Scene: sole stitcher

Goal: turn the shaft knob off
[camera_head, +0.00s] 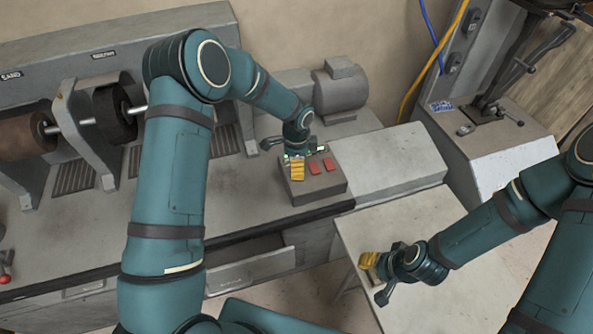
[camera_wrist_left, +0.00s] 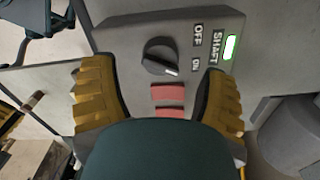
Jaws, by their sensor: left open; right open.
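The shaft knob (camera_wrist_left: 158,56) is a round black dial on a grey control box (camera_head: 322,188), beside the labels SHAFT, OFF and ON. Its white pointer mark sits at the lower right, on the ON side. A green lamp (camera_wrist_left: 230,47) beside SHAFT is lit. My left gripper (camera_wrist_left: 157,72) is open, its yellow fingers on either side of the knob in the wrist view; I cannot tell whether they touch it. In the head view, my left gripper (camera_head: 297,168) covers the knob. My right gripper (camera_head: 369,262) is open and empty over the light table.
Two red buttons (camera_head: 314,167) sit beside the knob; they also show in the left wrist view (camera_wrist_left: 168,92). A grey motor (camera_head: 341,90) stands behind the box. Sanding rollers (camera_head: 22,136) are at the left. The light table (camera_head: 425,225) is bare.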

